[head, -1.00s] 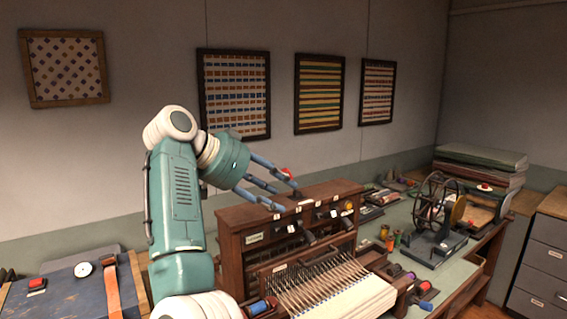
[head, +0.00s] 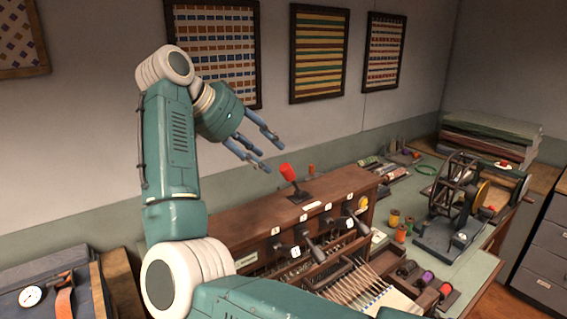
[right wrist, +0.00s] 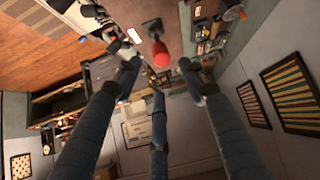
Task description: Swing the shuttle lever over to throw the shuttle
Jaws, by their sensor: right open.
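The shuttle lever (head: 289,173) has a red grip on a short dark stem and stands on top of the brown wooden loom cabinet (head: 240,217). It leans a little to the left in the head view. My right gripper (head: 264,148) is open and empty, up and left of the red grip, with a visible gap between them. In the right wrist view the red grip (right wrist: 161,54) shows beyond the spread fingertips of the gripper (right wrist: 160,80), roughly between the two outer ones. My left gripper is not in view.
Several small dark levers (head: 313,247) stick out of the cabinet front. Warp threads (head: 362,284) run out below them. A spinning wheel device (head: 455,205) and spools (head: 400,232) stand on the green table at right. Framed textiles hang on the wall behind. The air above the cabinet is clear.

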